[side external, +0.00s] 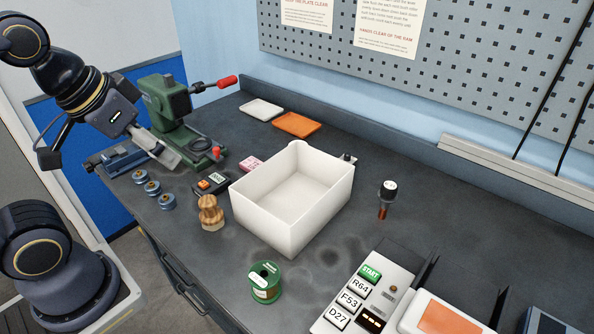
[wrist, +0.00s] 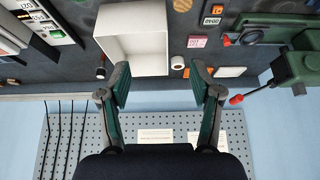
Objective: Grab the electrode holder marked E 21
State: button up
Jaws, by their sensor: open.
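A black-capped holder (side external: 388,198) with a pale top and a coppery lower end stands upright on the bench, right of the white bin, in the side view. A small dark part (side external: 347,158) shows behind the bin's far edge, mostly hidden. In the wrist view, a small black-and-white piece (wrist: 101,70) lies left of the bin and a round white-topped piece (wrist: 177,62) right of it. No E 21 mark is readable on any of these. My gripper (wrist: 160,86) is open and empty, its fingers apart; in the side view it hangs at the upper left, away from the black-capped holder.
The white bin (side external: 255,209) stands mid-bench and looks empty. A green machine (side external: 167,103) with red-tipped levers is at left. A wooden piece (side external: 210,213) and a green spool (side external: 265,283) stand in front; a labelled panel (side external: 376,296) is at right. Bench around the black-capped holder is clear.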

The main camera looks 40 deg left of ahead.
jog(key=w+d+r+m+t, duration=0.1)
jog(key=w+d+r+m, duration=0.1)
jog(key=w+r, duration=0.7)
jog(key=m+g+h, duration=0.2)
jog(key=m+g, duration=0.1)
jog(key=m, duration=0.2)
send_over(390, 185)
jog(key=s+a, duration=0.2)
jog(key=s, duration=0.1)
jog(key=f, duration=2.2)
jog(key=shift+w+d+f, duration=0.1)
jog(key=shift+w+d, duration=0.05)
jog(key=shift+w, duration=0.1)
jog(key=shift+h, duration=0.3)
jog(key=shift+w+d+x, duration=0.1)
jog(key=shift+w+x, duration=0.1)
jog(key=shift+x, duration=1.35)
jog(key=shift+w+d+x, duration=0.1)
jog(key=shift+w+x, duration=0.05)
jog(key=shift+x, duration=1.4)
